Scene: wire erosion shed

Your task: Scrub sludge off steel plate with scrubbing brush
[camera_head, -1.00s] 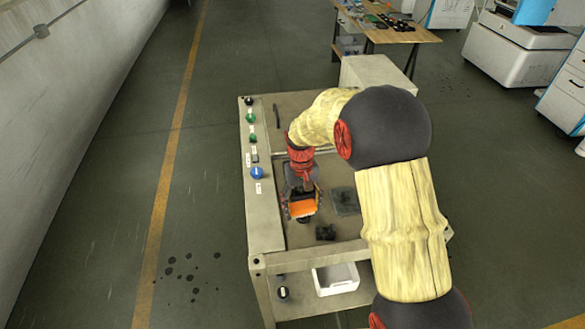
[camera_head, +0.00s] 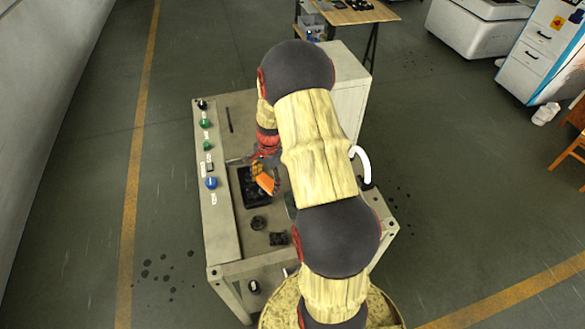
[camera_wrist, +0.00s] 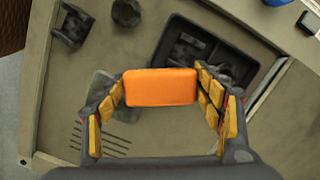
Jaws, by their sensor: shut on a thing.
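My gripper (camera_head: 266,180) is shut on an orange block, the scrubbing brush (camera_head: 266,185), and holds it tilted in the head view. The brush (camera_wrist: 161,87) sits between both yellow-padded fingers in the wrist view; its bristles are hidden beneath it. A black rectangular tray or plate (camera_head: 252,199) lies beside the gripper, to its left. In the wrist view this black piece (camera_wrist: 172,31) is partly behind the fingers and bears dark grey patches. I cannot tell the steel plate and the sludge apart there. Whether the brush touches anything is unclear.
A dark round piece (camera_head: 258,223) and a dark block (camera_head: 279,238) lie on the worktop in front. Several buttons, one a blue knob (camera_head: 211,183), line the left panel. A pale grey box (camera_head: 350,85) stands behind. My arm covers the worktop's right side.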

